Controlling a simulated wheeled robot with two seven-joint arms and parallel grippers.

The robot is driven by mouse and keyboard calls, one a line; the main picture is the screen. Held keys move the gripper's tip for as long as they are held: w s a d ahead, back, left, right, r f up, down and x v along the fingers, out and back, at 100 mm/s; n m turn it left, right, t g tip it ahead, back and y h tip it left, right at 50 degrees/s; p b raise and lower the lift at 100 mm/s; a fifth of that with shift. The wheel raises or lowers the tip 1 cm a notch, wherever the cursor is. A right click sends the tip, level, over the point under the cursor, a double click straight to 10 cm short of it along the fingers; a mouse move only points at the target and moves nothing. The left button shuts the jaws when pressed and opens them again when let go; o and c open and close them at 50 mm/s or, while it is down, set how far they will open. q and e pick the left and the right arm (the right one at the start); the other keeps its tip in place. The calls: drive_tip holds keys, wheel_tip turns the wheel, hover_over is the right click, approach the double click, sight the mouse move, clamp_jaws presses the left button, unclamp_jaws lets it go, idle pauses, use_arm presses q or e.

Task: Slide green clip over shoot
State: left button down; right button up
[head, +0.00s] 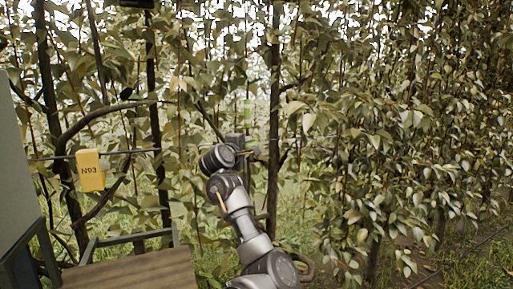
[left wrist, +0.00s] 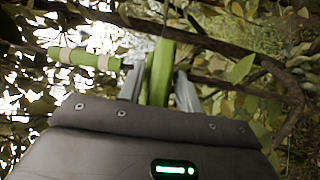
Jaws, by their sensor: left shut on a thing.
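My left gripper (head: 241,143) is raised among the pear leaves, near a dark upright stem. In the left wrist view my left gripper (left wrist: 160,85) has its two grey fingers shut on a bright green clip (left wrist: 160,65), which points away from the palm. Beside the fingers, a green sleeve with pale bands (left wrist: 87,59) lies to the left. It shows upright just above the gripper in the head view (head: 247,113). The held clip is mostly hidden by the gripper in the head view. I cannot tell whether the clip touches a shoot. My right gripper is not in view.
A yellow tag marked N93 (head: 90,171) hangs from a thin wire at the left. Dark trunks (head: 273,130) stand behind and beside my left gripper. A branch (left wrist: 230,55) crosses close behind the fingers. Dense foliage fills the right.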

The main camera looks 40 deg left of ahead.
use_arm(q)
drive_tip(key=c, duration=1.3)
unclamp_jaws()
drive_tip(key=shift+w+d, duration=0.1)
drive_tip(key=shift+w, duration=0.15)
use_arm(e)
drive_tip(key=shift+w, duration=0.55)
use_arm(q)
drive_tip(key=b+v, duration=0.4)
drive_tip(key=v, duration=0.6)
drive_tip(key=shift+s+d+b, duration=0.15)
drive_tip(key=shift+s+b, duration=0.15)
drive_tip(key=shift+s, duration=0.1)
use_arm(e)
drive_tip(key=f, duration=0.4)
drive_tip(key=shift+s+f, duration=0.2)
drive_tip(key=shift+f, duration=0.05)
use_arm(q)
drive_tip(key=shift+w, duration=0.1)
